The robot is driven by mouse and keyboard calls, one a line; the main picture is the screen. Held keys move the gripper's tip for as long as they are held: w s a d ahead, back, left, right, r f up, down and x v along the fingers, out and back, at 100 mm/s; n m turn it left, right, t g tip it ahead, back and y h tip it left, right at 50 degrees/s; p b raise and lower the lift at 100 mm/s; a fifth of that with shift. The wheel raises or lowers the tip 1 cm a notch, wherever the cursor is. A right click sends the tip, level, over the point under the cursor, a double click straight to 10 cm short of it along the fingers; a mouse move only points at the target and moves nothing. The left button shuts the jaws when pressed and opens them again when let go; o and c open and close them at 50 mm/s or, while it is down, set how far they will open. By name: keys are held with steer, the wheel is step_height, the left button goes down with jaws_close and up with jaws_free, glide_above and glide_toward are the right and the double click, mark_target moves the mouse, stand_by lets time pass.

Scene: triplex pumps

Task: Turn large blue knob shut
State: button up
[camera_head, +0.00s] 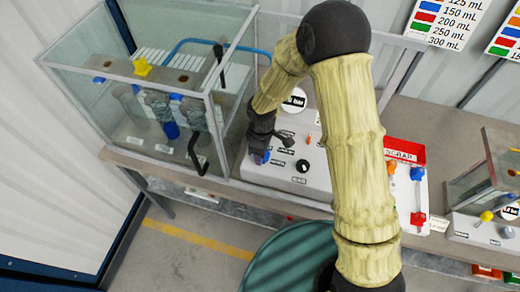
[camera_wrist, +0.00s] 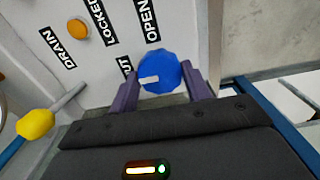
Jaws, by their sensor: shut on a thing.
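The large blue knob (camera_wrist: 160,68) sits on a white panel in the wrist view. My gripper (camera_wrist: 162,80) is shut on it, with one purple-grey finger on each side. The knob's white mark points to the left in the wrist view, towards a partly hidden label ending in "UT" (camera_wrist: 126,68). The OPEN label (camera_wrist: 151,20) is above the knob. In the head view, a small part of the blue knob (camera_head: 262,158) shows at the left front of the panel, mostly covered by my arm's end.
A glass-walled case (camera_head: 70,85) stands just left of the panel (camera_head: 315,180). A yellow knob (camera_wrist: 35,123) on a stem and an orange button (camera_wrist: 78,29) are nearby in the wrist view. A black knob (camera_head: 302,165) is right of my gripper. A green round drum (camera_head: 290,262) stands in front.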

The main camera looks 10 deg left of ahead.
steer(key=shift+w+a+r, duration=0.15)
steer(key=shift+a, duration=0.05)
steer(key=shift+d, duration=0.15)
steer(key=o, duration=1)
step_height(320, 180, up, 17)
steer(key=shift+r+b, duration=0.1)
steer(key=shift+b, duration=0.95)
